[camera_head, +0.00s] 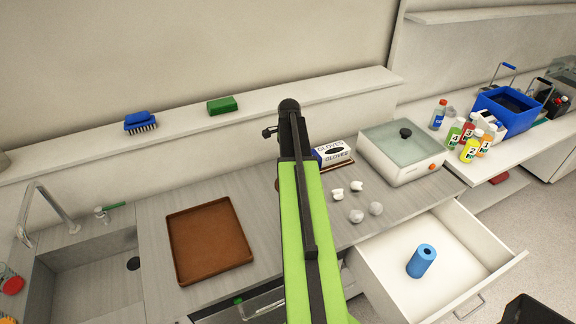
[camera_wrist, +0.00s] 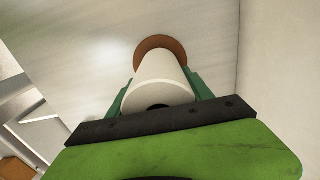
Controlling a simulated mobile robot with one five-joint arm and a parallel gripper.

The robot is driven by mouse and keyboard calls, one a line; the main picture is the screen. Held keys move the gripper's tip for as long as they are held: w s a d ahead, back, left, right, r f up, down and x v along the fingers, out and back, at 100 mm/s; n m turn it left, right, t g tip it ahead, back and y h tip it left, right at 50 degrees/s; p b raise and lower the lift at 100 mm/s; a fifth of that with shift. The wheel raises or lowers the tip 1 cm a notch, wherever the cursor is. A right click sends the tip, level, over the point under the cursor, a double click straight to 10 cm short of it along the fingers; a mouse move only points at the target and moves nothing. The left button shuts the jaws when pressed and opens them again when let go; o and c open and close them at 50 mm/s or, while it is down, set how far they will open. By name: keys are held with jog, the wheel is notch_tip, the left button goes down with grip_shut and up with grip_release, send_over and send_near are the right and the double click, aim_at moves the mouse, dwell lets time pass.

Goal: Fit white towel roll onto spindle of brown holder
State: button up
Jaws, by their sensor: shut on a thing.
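The white towel roll (camera_wrist: 162,80) is between the green fingers of my gripper (camera_wrist: 160,84) in the wrist view, and the gripper is shut on it. The dark hole of its core shows at the near end. The round brown holder (camera_wrist: 160,44) shows beyond the far end of the roll, roughly in line with it. Its spindle is hidden, so I cannot tell whether the roll is around it or apart from it. In the head view my arm hides the roll and my gripper, and only a sliver of brown (camera_head: 277,184) shows left of the arm.
A brown tray (camera_head: 209,240) lies left on the counter beside the sink. A gloves box (camera_head: 333,154), several crumpled white pieces (camera_head: 356,216) and a lidded bath (camera_head: 402,150) are to the right. An open drawer (camera_head: 455,275) holds a blue roll (camera_head: 421,261). A wall (camera_wrist: 275,70) stands close on the right in the wrist view.

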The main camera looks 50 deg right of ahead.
jog(key=shift+f+b, duration=0.3)
jog(key=shift+f, duration=0.1)
jog(key=shift+r, duration=0.1)
jog(key=o, duration=1.7)
jog(key=shift+c, duration=0.2)
notch_tip(320, 180, up, 18)
jog(key=p, duration=1.7)
jog(key=shift+f+p, duration=0.25)
jog(key=shift+p, duration=0.1)
jog(key=shift+f, duration=0.1)
